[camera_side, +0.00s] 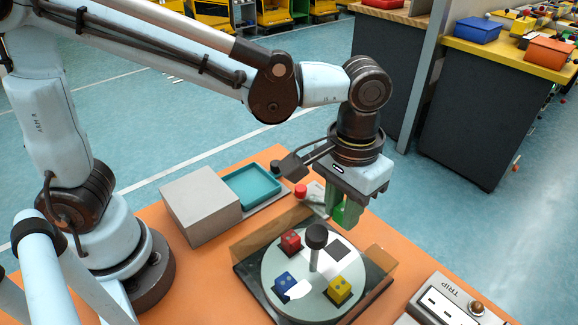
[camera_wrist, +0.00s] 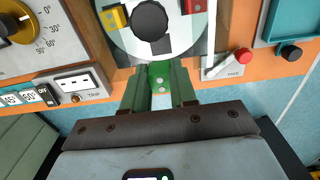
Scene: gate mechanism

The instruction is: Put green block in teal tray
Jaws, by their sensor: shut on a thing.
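My gripper (camera_side: 345,212) is shut on the green block (camera_wrist: 159,78), which shows between the two green-grey fingers in the wrist view. In the side view the fingers largely hide the block. My gripper hangs beyond the back right edge of the round white turntable (camera_side: 301,272), and the block seems to be held above the bench. The tray also shows at the upper right of the wrist view (camera_wrist: 262,42).
Red (camera_side: 290,242), blue (camera_side: 285,282) and yellow (camera_side: 339,290) blocks sit on the turntable around a dark central knob (camera_side: 317,236). Low see-through walls surround it. A red-knobbed lever (camera_wrist: 243,56) stands between turntable and tray.

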